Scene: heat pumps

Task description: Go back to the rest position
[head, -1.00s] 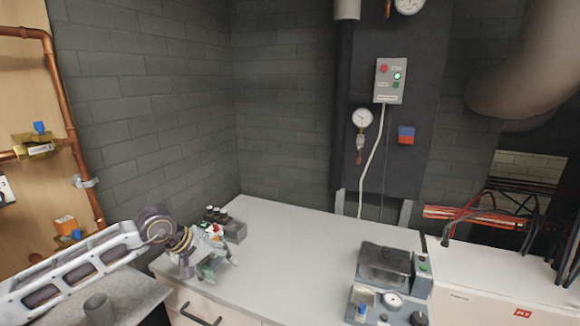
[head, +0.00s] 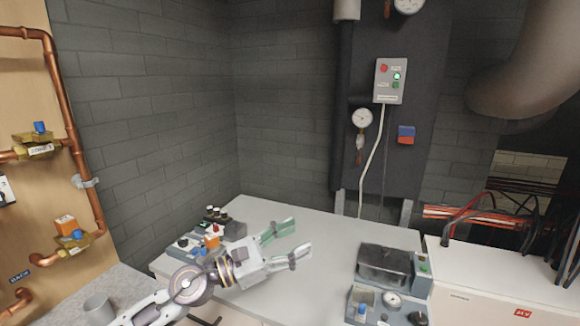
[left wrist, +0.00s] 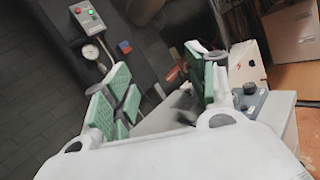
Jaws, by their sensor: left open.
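My left gripper (head: 292,243) is over the left part of the white counter (head: 335,280) in the head view. Its two fingers are spread apart, with nothing between them. In the left wrist view the green-padded fingers (left wrist: 160,98) also stand apart and empty. My left arm comes in from the lower left. My right gripper is not in view.
A grey machine (head: 384,267) stands at the counter's right. A control box (head: 390,81) hangs on the wall.

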